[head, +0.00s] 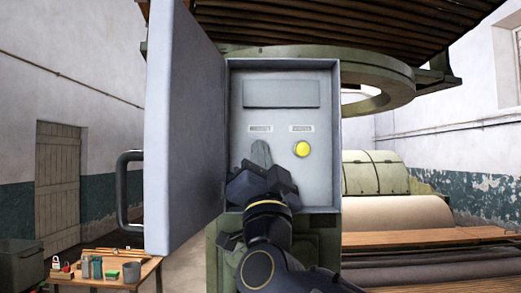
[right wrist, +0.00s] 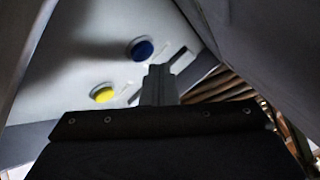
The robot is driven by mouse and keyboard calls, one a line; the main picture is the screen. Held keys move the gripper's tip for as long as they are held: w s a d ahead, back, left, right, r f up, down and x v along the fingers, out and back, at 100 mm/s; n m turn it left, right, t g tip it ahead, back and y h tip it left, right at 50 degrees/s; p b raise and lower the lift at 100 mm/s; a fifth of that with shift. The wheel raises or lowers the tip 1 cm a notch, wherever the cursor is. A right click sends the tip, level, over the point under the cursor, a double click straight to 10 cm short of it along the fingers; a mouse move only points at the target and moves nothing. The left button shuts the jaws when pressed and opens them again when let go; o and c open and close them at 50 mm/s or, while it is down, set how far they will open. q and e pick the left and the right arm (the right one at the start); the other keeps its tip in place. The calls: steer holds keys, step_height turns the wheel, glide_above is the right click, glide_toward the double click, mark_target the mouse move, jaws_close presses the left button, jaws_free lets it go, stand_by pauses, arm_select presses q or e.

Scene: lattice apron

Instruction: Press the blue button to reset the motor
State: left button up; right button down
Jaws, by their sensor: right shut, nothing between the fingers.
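The blue button (right wrist: 143,49) shows in the right wrist view on the pale panel, just left of and above my fingertips in the picture. In the head view my gripper hides it. The yellow button (head: 302,149) sits on the right of the panel and also shows in the right wrist view (right wrist: 103,94). My right gripper (head: 261,153) is shut and empty, in front of the panel under the left label (head: 260,129). Its closed fingers (right wrist: 158,82) do not cover the blue button in the wrist view. I cannot tell the gap to the panel. My left gripper is out of view.
The grey box (head: 334,185) stands open, its door (head: 180,130) swung out left with a dark handle (head: 124,190). A wooden table (head: 148,272) with small items is at lower left. Wooden boards and rolls (head: 430,238) lie at the right.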

steer(key=shift+w, duration=0.4)
steer(key=shift+w, duration=0.55)
stand_by(0.5)
steer(key=shift+s, duration=0.2)
steer(key=shift+s+b, duration=0.3)
steer(key=shift+s, duration=0.5)
steer(key=shift+s+b, duration=0.75)
steer(key=shift+s, duration=1.75)
